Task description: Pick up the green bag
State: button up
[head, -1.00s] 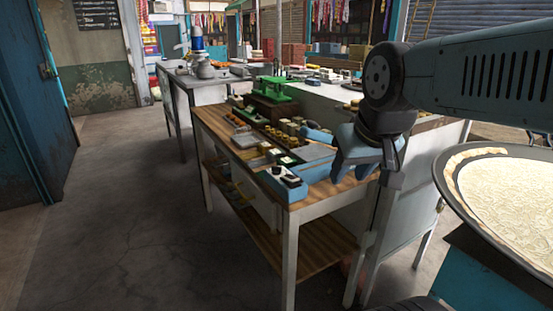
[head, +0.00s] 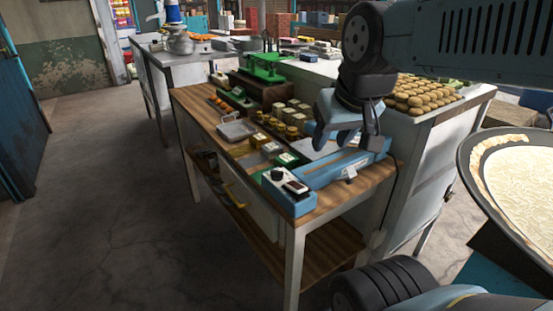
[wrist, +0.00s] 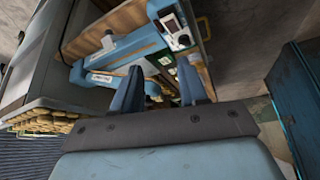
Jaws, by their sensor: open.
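I cannot make out a green bag for sure in either view. Small packets with green and pale faces (head: 287,159) lie among the goods on the wooden table (head: 322,205). My gripper (head: 331,138) hangs over the right part of this table, fingers pointing down and left. In the wrist view, its two blue fingers (wrist: 160,92) stand apart with nothing held between them. Part of the tabletop behind my gripper is hidden.
A blue device (head: 288,190) sits at the table's front corner, beside a long blue bar (head: 340,168). A green scale (head: 264,66) stands farther back. Round brown goods (head: 420,92) cover a counter to the right. The floor (head: 110,190) at left is clear.

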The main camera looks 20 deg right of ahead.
jog(key=shift+o, duration=0.3)
jog(key=shift+o, duration=1.6)
jog(key=shift+w+r+n, duration=0.15)
jog(key=shift+w+n, duration=0.15)
jog(key=shift+w, duration=0.1)
jog(key=shift+o, duration=1.1)
jog(key=w+n+g, duration=0.1)
jog(key=w+n, duration=0.4)
jog(key=w, duration=0.2)
jog(key=shift+a+r+g, duration=0.15)
jog(key=shift+a+g, duration=0.05)
jog(key=shift+g, duration=0.1)
jog(key=n+g, duration=0.4)
jog(key=n, duration=1.2)
send_over(285, 158)
notch_tip(285, 158, down, 9)
jog(key=shift+n, duration=0.3)
notch_tip(285, 158, down, 14)
jog(key=shift+a, duration=0.1)
